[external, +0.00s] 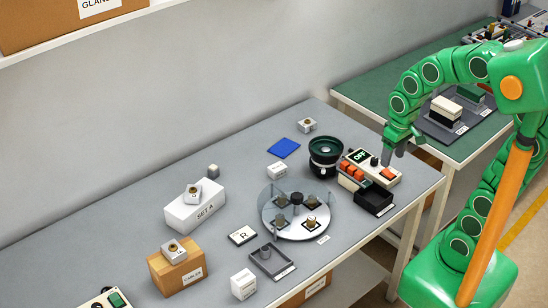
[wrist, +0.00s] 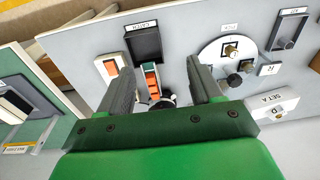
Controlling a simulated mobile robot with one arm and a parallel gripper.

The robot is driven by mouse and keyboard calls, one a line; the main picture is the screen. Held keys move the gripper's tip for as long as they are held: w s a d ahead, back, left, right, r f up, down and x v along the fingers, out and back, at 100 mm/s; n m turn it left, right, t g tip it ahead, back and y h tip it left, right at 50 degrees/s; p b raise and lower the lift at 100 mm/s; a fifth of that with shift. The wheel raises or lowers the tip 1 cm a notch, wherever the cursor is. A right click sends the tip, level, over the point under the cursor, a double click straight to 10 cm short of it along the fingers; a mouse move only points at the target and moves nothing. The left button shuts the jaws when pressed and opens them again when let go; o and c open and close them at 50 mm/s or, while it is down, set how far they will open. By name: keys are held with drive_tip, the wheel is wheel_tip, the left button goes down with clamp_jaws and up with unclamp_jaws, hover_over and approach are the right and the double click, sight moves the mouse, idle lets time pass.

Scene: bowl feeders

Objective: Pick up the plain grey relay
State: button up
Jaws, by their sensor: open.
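A small plain grey block (external: 213,170) stands on the table behind the white SET A box; it may be the grey relay, but at this size I cannot be sure. I do not make it out in the wrist view. My gripper (external: 393,156) is open and empty, raised above the right end of the table, far to the right of that block. In the wrist view its two fingers (wrist: 160,78) are spread, with a feeder track of orange blocks (wrist: 152,82) visible below between them.
The black-green feeder bowl (external: 326,152) and a switch box (external: 372,168) stand below my gripper, beside a black bin (external: 374,199). A round dial plate (external: 297,228) with a clear guard, the SET A box (external: 196,208) and a cardboard box (external: 177,272) stand farther left.

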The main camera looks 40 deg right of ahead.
drive_tip(key=w+a+f+t, duration=0.2)
drive_tip(key=w+a, duration=0.1)
drive_tip(key=w, duration=0.7)
drive_tip(key=w+a+f+t, duration=0.1)
drive_tip(key=w+a, duration=0.1)
drive_tip(key=w, duration=0.7)
drive_tip(key=n+t+y, duration=0.1)
drive_tip(key=t+y, duration=0.1)
drive_tip(key=t, duration=0.6)
approach(215, 168)
drive_tip(key=w+d, duration=0.3)
drive_tip(key=a+f, duration=0.1)
drive_tip(key=a+f+n, duration=0.1)
drive_tip(key=a, duration=0.1)
drive_tip(key=shift+a+x, duration=0.2)
drive_tip(key=shift+x, duration=2.65)
drive_tip(key=shift+w+a+f, duration=0.15)
drive_tip(key=shift+w+a, duration=0.05)
drive_tip(key=shift+w, duration=0.4)
drive_tip(key=shift+w+f, duration=0.2)
drive_tip(key=shift+w, duration=0.1)
